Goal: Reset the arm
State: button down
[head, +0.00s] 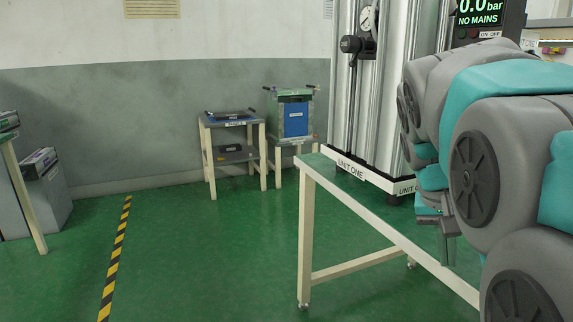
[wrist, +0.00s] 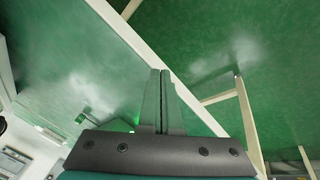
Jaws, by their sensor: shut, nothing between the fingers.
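My arm is folded up at the right of the head view, in grey and teal. My gripper (head: 447,236) hangs at its lower end, beside the table that bears the sieve column unit. In the wrist view my gripper (wrist: 160,74) shows two grey fingers pressed together with nothing between them. The fingers point over the edge of the green-topped table (wrist: 150,45), with green floor beyond. I cannot tell how far the fingertips are above the table.
The column unit (head: 383,100) marked UNIT ONE stands on the white-legged table (head: 305,240). A display (head: 480,14) reads 0.0 bar, NO MAINS. Two small stands (head: 206,160) (head: 316,143) are by the back wall. The floor (head: 200,260) at left is clear, with a striped line (head: 115,258).

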jog(key=s+a+f+n+g+y, duration=0.1)
jog(key=s+a+f+n+y, duration=0.1)
jog(key=s+a+f, duration=0.4)
jog(key=s+a+f+n+g+y, duration=0.1)
jog(key=s+a+f+n, duration=0.2)
jog(key=s+f, duration=1)
jog(key=s+a, duration=0.3)
jog(key=shift+f+g+y, duration=0.3)
jog(key=shift+g+y, duration=0.1)
jog(key=shift+a, duration=0.1)
dwell(0.5)
